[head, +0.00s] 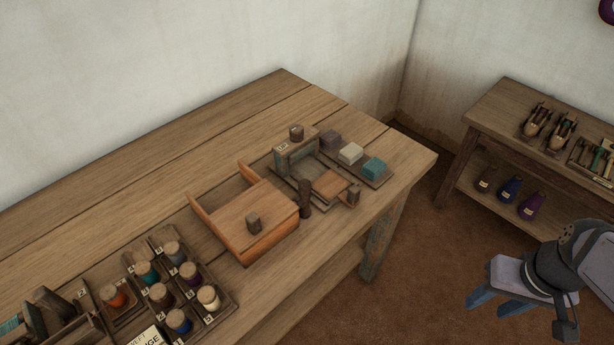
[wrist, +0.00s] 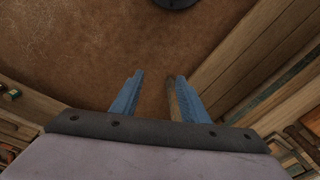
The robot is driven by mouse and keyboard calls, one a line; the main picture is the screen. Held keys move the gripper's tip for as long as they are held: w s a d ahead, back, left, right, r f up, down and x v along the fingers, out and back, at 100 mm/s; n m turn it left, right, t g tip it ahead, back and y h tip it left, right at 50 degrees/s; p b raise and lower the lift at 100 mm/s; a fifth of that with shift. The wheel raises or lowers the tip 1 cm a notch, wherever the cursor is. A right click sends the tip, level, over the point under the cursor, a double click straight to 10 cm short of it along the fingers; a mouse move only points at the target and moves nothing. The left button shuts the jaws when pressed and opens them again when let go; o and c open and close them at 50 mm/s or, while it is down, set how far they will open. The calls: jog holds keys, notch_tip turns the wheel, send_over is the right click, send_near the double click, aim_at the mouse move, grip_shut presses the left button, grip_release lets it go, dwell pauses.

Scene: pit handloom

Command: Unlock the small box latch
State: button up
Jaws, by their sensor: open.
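A small orange-brown wooden box (head: 243,243) sits near the front edge of the workbench in the head view. Its flat top panel carries a dark block-like knob (head: 254,223), and a raised board stands along its back left. I cannot clearly tell which part is the latch. A dark upright peg (head: 305,198) stands just right of the box. My gripper (head: 490,303) is open and empty, off the bench at the lower right, well apart from the box. In the wrist view, its two blue fingers (wrist: 156,80) are spread over bare brown floor. The box is not recognisable there.
A small framed fixture (head: 296,160) with coloured blocks stands right of the box. Several thread spools (head: 209,298) sit in trays at lower left. A side table (head: 476,112) holds shuttles and jars. The workbench's (head: 130,190) back left is clear.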

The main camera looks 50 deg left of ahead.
jog(key=w+a+r+n+y, duration=0.1)
jog(key=w+a+r+n, duration=0.25)
jog(key=a, duration=0.75)
jog(key=n+g+y+p, duration=0.2)
jog(key=n+y, duration=0.1)
jog(key=n, duration=1)
send_near(304, 183)
jog(key=shift+h, duration=0.3)
jog(key=shift+x, duration=4.15)
jog(key=shift+a, duration=0.2)
jog(key=shift+r, duration=0.1)
grip_shut()
